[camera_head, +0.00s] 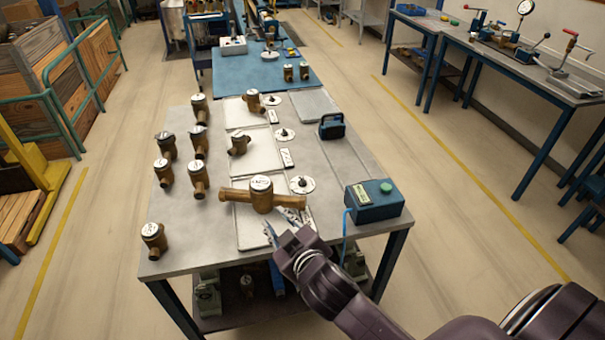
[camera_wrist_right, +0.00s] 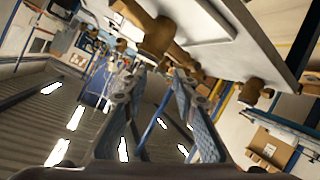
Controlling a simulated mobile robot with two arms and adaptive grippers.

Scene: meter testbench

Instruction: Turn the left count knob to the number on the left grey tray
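Three white discs with dark knobs stand in a row on the grey bench: a near one (camera_head: 302,184), a middle one (camera_head: 284,134) and a far one (camera_head: 271,100). I cannot tell which is the left count knob. Pale plates lie left of them: near (camera_head: 249,235), middle (camera_head: 260,160), far (camera_head: 239,112). No number is readable on them. My right gripper (camera_head: 282,232) is at the bench's front edge, below the large brass meter and apart from the knobs. Its fingers are spread and empty in the right wrist view (camera_wrist_right: 160,78). My left gripper is out of view.
A large brass meter (camera_head: 262,195) lies across the near plate. Several smaller brass meters, such as one at the front left (camera_head: 153,238), stand on the bench's left. A blue box with a green button (camera_head: 374,203) is at the right edge.

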